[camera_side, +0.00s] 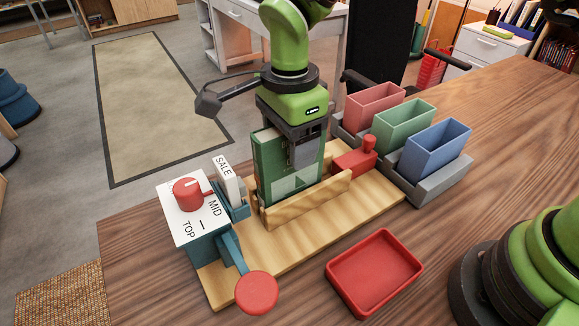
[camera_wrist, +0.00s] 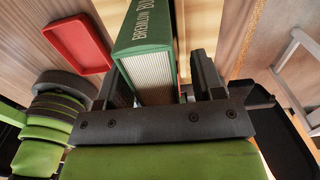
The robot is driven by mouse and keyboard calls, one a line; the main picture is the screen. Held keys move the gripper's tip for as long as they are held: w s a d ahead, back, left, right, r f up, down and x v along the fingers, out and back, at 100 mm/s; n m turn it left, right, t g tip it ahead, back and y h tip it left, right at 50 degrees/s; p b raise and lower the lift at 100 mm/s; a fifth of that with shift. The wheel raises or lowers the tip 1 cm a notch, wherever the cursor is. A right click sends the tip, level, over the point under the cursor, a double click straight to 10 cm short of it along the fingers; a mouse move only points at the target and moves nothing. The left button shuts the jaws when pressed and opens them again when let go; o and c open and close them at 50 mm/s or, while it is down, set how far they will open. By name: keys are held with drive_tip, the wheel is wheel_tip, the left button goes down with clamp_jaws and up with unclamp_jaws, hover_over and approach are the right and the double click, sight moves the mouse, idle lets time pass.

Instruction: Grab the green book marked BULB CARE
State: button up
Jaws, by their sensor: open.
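A green book (camera_side: 270,165) stands upright in the wooden rack (camera_side: 310,203) in the side view. In the wrist view the green book (camera_wrist: 143,45) shows its spine lettering, cut off by the frame edge, which seems to read "BREMLOW BO"; I see no BULB CARE marking. My gripper (camera_side: 297,143) is above the rack, pointing down, right at the book's top. In the wrist view my gripper (camera_wrist: 155,75) is open, with one finger on each side of the book; I cannot tell whether either touches it. The book's lower part is hidden by the rack's front rail.
A white SALE card (camera_side: 224,176) and a teal box with a red knob (camera_side: 187,193) stand left of the rack. A red block (camera_side: 352,164) sits at its right end. Red, green and blue bins (camera_side: 438,148) stand behind right. A red tray (camera_side: 374,272) lies in front.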

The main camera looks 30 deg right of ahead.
clamp_jaws()
drive_tip(key=shift+r, duration=0.1)
